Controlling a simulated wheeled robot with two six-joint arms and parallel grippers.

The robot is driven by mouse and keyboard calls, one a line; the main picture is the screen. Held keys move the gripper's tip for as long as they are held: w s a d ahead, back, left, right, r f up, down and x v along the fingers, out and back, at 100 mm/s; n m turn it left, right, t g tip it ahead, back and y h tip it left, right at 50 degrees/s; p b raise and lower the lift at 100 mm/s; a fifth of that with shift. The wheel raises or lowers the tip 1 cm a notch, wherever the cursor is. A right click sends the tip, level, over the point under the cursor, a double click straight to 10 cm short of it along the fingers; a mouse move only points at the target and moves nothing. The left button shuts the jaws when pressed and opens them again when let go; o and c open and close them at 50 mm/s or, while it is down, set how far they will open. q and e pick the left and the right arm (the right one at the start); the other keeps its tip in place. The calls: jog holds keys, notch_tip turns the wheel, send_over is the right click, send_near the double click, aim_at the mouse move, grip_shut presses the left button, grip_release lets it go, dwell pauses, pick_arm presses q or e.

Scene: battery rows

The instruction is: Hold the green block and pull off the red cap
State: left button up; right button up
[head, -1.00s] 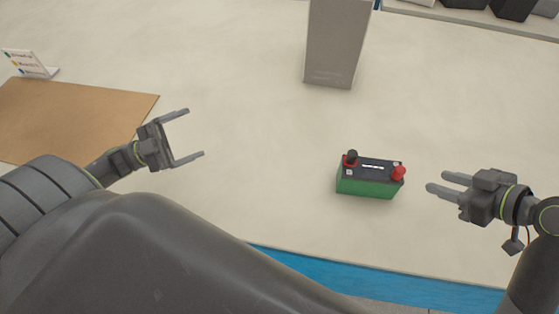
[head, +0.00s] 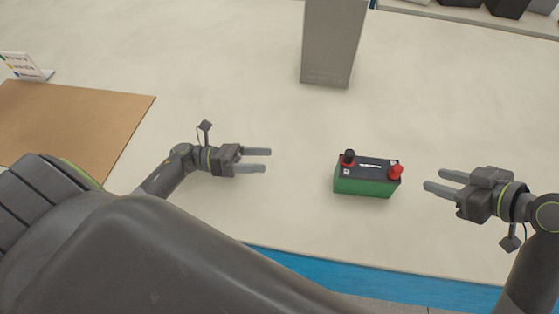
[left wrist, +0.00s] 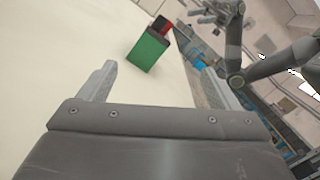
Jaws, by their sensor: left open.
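The green block (head: 363,186) is a battery-like box with a dark top, standing on the pale table right of centre. The red cap (head: 396,172) sits on its top right corner, and a black cap sits at its top left. The block (left wrist: 148,52) and the red cap (left wrist: 167,28) also show in the left wrist view, ahead of my fingers. My left gripper (head: 267,160) is open and empty, left of the block and apart from it, its fingers pointing at it. My right gripper (head: 432,180) is open and empty, a short way right of the red cap.
A tall grey box (head: 331,45) stands behind the block. A brown mat (head: 70,125) and a small sign (head: 24,66) lie at the left. The blue front edge (head: 370,282) of the table is near. The table around the block is clear.

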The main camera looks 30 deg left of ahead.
aim_at(338, 169)
pick_arm(q)
jog(key=w+d+m, duration=0.1)
jog(key=m, duration=0.1)
jog(key=d+f+m+g, duration=0.1)
jog(key=d+m, duration=0.1)
jog(key=m, duration=0.1)
jog(key=w+d+m, duration=0.1)
jog(key=d+m, duration=0.1)
jog(key=shift+w+f+g, duration=0.2)
jog(key=shift+w+g, duration=0.1)
jog(key=shift+w, duration=0.05)
jog(key=x, duration=1.7)
jog(key=shift+w+d+f, duration=0.1)
jog(key=shift+d+f, duration=0.05)
jog(key=shift+f, duration=0.2)
grip_shut()
